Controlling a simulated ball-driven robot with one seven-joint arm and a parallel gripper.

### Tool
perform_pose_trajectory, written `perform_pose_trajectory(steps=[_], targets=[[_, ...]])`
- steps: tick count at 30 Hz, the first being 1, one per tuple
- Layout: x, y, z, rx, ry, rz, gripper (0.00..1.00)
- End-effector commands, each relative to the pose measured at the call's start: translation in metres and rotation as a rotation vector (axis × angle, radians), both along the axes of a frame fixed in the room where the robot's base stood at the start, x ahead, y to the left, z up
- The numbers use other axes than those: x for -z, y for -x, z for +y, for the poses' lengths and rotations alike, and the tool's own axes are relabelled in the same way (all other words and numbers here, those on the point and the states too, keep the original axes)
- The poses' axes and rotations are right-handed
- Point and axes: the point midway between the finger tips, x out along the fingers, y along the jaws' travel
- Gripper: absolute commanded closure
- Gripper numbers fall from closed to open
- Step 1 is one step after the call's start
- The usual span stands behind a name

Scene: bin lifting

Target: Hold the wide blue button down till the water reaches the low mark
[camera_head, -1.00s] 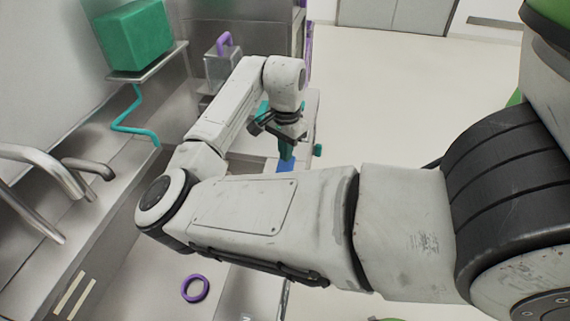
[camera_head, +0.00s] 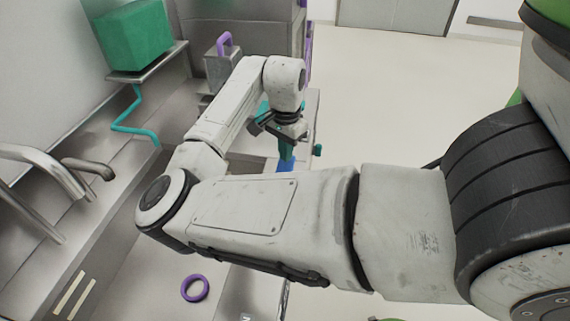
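A blue piece (camera_head: 286,165), likely the wide button, shows in a small part just above my forearm. My arm hides the rest of it. My gripper (camera_head: 286,153) points down, with its dark green fingers right over the blue piece. The fingertips appear to meet it, but whether they press it down cannot be told. The fingers look like one narrow shape, so their opening is unclear. I cannot make out water or a low mark.
A grey box with a purple handle (camera_head: 225,40) stands behind my arm. A green block (camera_head: 134,34) sits on a shelf at the left, above a teal bent pipe (camera_head: 134,126). Metal taps (camera_head: 40,172) are at far left. A purple ring (camera_head: 195,288) lies below. Open floor is right.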

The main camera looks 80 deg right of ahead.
Motion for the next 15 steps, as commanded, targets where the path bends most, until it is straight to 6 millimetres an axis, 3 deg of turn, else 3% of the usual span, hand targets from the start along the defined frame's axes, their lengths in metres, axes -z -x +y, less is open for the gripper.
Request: perform_pose_trajectory(steps=[15], targets=[[0.015, 0.0, 0.0, -0.001, 0.0, 0.001, 1.0]])
